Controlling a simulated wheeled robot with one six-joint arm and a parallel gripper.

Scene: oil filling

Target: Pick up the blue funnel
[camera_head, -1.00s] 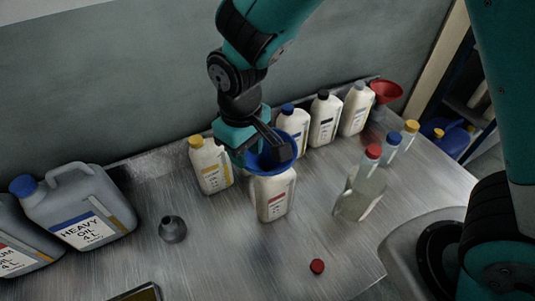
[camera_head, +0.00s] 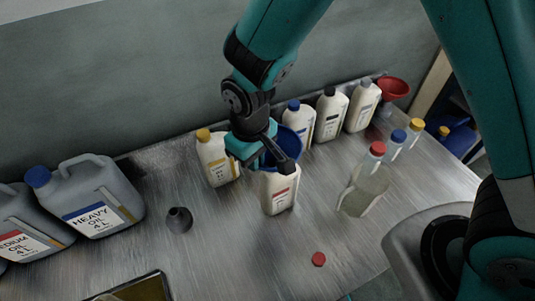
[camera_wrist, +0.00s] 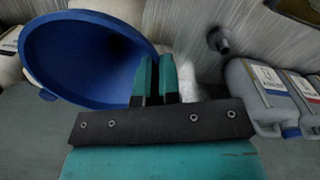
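The blue funnel (camera_head: 291,138) is above the white bottle with the red label (camera_head: 280,192). Its wide mouth is tilted, and its spout is hidden. My gripper (camera_head: 272,152) is at the funnel's near side. In the wrist view the funnel (camera_wrist: 85,60) fills the left, with its open mouth facing the camera. There the two teal fingers (camera_wrist: 155,68) are close together at the funnel's right rim, shut on it. Whether the spout still touches the bottle's neck is hidden.
Several white oil bottles (camera_head: 330,116) and a red funnel (camera_head: 393,88) line the back. Small capped bottles (camera_head: 366,187) stand to the right. Grey jugs (camera_head: 90,200) stand left, near a small dark grey funnel (camera_head: 179,220). A red cap (camera_head: 318,259) lies in front on clear metal table.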

